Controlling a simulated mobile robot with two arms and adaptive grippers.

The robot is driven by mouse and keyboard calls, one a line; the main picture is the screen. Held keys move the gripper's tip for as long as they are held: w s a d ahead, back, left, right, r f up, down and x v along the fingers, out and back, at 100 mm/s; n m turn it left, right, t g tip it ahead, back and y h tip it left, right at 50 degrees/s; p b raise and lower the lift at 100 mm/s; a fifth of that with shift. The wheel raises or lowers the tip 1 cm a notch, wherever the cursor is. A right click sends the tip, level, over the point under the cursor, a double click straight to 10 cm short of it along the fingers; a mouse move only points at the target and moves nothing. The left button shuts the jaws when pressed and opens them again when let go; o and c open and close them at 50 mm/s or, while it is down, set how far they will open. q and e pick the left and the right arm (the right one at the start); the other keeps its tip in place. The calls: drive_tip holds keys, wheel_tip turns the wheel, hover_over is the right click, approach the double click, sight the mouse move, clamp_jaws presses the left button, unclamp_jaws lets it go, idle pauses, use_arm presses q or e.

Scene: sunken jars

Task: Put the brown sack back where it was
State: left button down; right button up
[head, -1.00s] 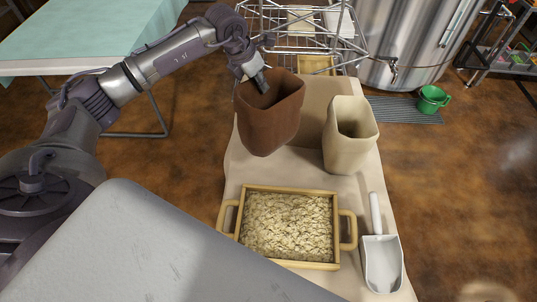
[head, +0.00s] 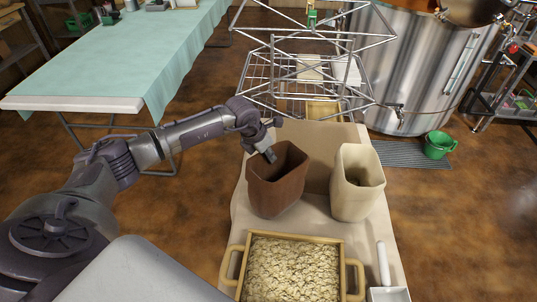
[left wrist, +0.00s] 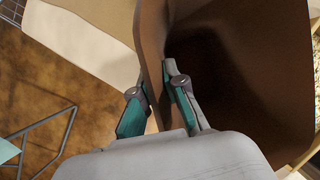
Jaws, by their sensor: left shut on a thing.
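The brown sack (head: 275,190) is upright and open at the top, at the left of the cloth-covered table, beside the beige sack (head: 355,190) with a gap between them. My left gripper (head: 270,154) is shut on its left rim. In the left wrist view the two fingers (left wrist: 158,92) pinch the wall of the brown sack (left wrist: 235,80), one inside and one outside. The sack's base is at or very near the tabletop; I cannot tell if it touches. My right gripper is not in view.
A wooden tray of oats (head: 293,268) is in front of the sacks, with a white scoop (head: 388,293) to its right. A metal wire rack (head: 300,75) stands behind the table. The cloth (head: 318,215) is bare between sacks and tray.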

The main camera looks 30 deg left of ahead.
use_arm(q)
drive_tip(key=shift+s+f+b, duration=0.4)
drive_tip(key=shift+f+b, duration=0.15)
drive_tip(key=shift+f, duration=0.2)
drive_tip(key=c, duration=1.4)
unclamp_jaws()
drive_tip(key=shift+d, duration=0.15)
drive_tip(key=shift+o, duration=0.9)
drive_tip(key=shift+w+f, duration=0.15)
drive_tip(key=shift+w, duration=0.3)
drive_tip(key=v, duration=1.3)
drive_tip(key=shift+w+r+p, duration=0.15)
drive_tip(key=shift+r+p, duration=0.15)
drive_tip(key=shift+r, duration=0.15)
